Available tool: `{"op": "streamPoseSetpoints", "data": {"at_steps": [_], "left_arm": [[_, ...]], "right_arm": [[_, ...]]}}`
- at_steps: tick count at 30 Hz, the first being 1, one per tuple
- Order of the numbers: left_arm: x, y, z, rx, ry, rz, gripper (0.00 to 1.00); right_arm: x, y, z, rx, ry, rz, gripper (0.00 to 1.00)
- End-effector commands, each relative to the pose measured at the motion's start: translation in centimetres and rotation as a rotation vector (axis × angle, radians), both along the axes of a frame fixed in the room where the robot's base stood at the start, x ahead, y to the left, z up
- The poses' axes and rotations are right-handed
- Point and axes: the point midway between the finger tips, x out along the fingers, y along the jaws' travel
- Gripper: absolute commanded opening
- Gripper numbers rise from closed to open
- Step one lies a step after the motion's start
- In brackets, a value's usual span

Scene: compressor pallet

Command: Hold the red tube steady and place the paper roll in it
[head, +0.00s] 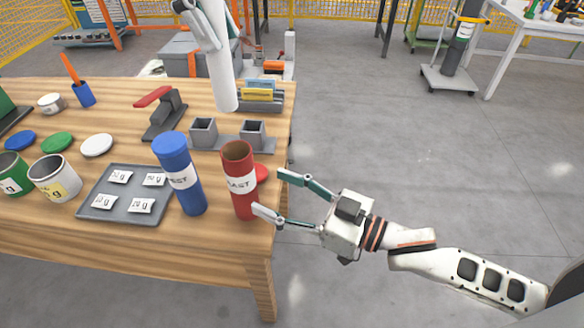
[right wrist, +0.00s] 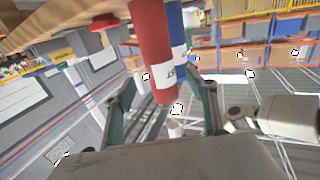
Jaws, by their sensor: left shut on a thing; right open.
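The red tube (head: 243,205) stands upright and open-topped near the table's right edge, with a white label. The white paper roll (head: 222,80) hangs almost upright above the table, behind and above the red tube, apart from it. My left gripper (head: 207,30) is shut on the roll's upper part. My right gripper (head: 268,190) is open just right of the red tube, one finger by its front and one behind to the right. In the right wrist view the red tube (right wrist: 152,45) appears between the spread fingers, with a gap on both sides.
A blue capped tube (head: 178,170) stands left of the red tube, and a red lid (head: 262,174) lies behind it. A grey tray (head: 110,208) with packets is further left. Square grey cups (head: 252,135) stand behind.

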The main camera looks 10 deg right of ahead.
Motion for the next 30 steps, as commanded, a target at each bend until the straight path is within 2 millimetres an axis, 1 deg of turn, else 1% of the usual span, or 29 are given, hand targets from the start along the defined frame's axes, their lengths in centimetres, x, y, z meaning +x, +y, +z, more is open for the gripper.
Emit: {"op": "streamPoseSetpoints", "data": {"at_steps": [1, 6, 9, 13, 19, 27, 28, 29, 30], "left_arm": [[0.0, 0.0, 0.0, 0.0, 0.0, 0.0, 0.01], [0.0, 0.0, 0.0, 0.0, 0.0, 0.0, 0.01], [0.0, 0.0, 0.0, 0.0, 0.0, 0.0, 0.01], [0.0, 0.0, 0.0, 0.0, 0.0, 0.0, 0.01], [0.0, 0.0, 0.0, 0.0, 0.0, 0.0, 0.01], [0.0, 0.0, 0.0, 0.0, 0.0, 0.0, 0.01], [0.0, 0.0, 0.0, 0.0, 0.0, 0.0, 0.01], [0.0, 0.0, 0.0, 0.0, 0.0, 0.0, 0.01], [0.0, 0.0, 0.0, 0.0, 0.0, 0.0, 0.01]], "right_arm": [[0.8, 0.8, 0.2, 0.004, -0.003, -0.001, 0.57], [2.7, 3.1, 0.1, 0.003, -0.003, -0.001, 0.57], [3.7, 4.3, 0.1, 0.002, -0.003, 0.0, 0.57], [4.7, 5.5, 0.0, 0.001, -0.001, -0.001, 0.57], [5.4, 6.4, 0.0, 0.0, 0.0, -0.001, 0.57], [5.5, 6.4, -0.1, -0.001, 0.001, -0.001, 0.57], [5.5, 6.4, -0.1, -0.001, 0.001, -0.001, 0.54], [5.5, 6.4, -0.1, -0.001, 0.001, -0.001, 0.46], [5.5, 6.4, -0.1, -0.001, 0.001, -0.001, 0.36]]}}
